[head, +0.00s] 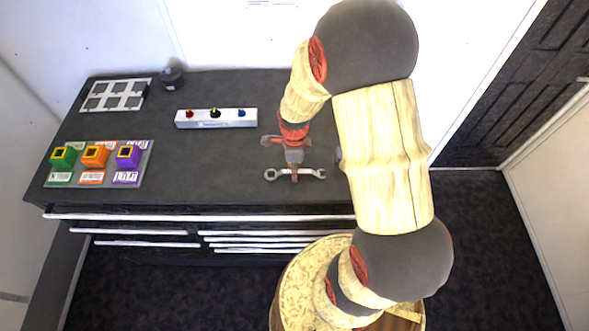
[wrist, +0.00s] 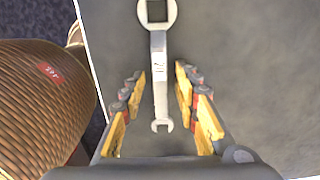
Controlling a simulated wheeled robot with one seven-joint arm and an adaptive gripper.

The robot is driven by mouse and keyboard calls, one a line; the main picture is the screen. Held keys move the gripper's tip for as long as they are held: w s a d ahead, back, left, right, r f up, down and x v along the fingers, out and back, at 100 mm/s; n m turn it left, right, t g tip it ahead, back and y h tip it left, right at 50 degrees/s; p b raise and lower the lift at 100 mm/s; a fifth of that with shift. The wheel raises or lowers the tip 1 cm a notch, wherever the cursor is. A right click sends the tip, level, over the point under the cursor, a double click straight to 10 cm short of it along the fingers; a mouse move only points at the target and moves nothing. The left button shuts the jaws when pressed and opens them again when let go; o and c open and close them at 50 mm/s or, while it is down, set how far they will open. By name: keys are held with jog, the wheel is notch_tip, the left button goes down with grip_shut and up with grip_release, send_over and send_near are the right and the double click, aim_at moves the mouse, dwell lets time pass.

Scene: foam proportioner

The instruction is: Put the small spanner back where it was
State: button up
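A grey metal spanner (head: 308,174) lies flat on the dark bench top (head: 200,160), near its front edge. The wrist view shows the spanner (wrist: 159,75) lengthwise, with a ring-like end at the top and an open jaw at the bottom. My gripper (head: 294,166) is over the middle of the spanner. In the wrist view my gripper (wrist: 160,75) is open, with one finger on each side of the shaft and a gap on both sides. I cannot tell how high the fingertips are above the bench.
A white bar with red, dark and blue knobs (head: 216,118) stands behind. Green, orange and purple holders on a grey board (head: 148,172) are at left. A grid-patterned panel (head: 115,95) and a dark round object (head: 172,77) are at back left. Drawers (head: 270,243) run below the front edge.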

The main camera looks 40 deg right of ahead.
jog(key=shift+r, duration=0.1)
jog(key=s+a+r+n+t+p, duration=0.15)
jog(key=r+n, duration=0.25)
jog(key=r, duration=0.4)
jog(key=s+a+r+n+b, duration=0.1)
jog(key=a+r+n, duration=0.2)
jog(key=r, duration=0.6)
jog(key=s+a+r+n+t+p, duration=0.15)
jog(key=r+n, duration=0.25)
jog(key=r, duration=0.4)
jog(key=s+a+r+n+t, duration=0.2)
jog(key=s+a+r+n, duration=0.4)
jog(key=n, duration=0.7)
notch_tip(320, 180, up, 3)
jog(key=shift+s+n+t, duration=0.3)
jog(key=shift+s+n, duration=0.1)
jog(key=shift+s, duration=0.75)
jog(key=shift+b, duration=0.3)
notch_tip(320, 180, down, 10)
jog(key=b, duration=0.9)
jog(key=shift+b, duration=0.35)
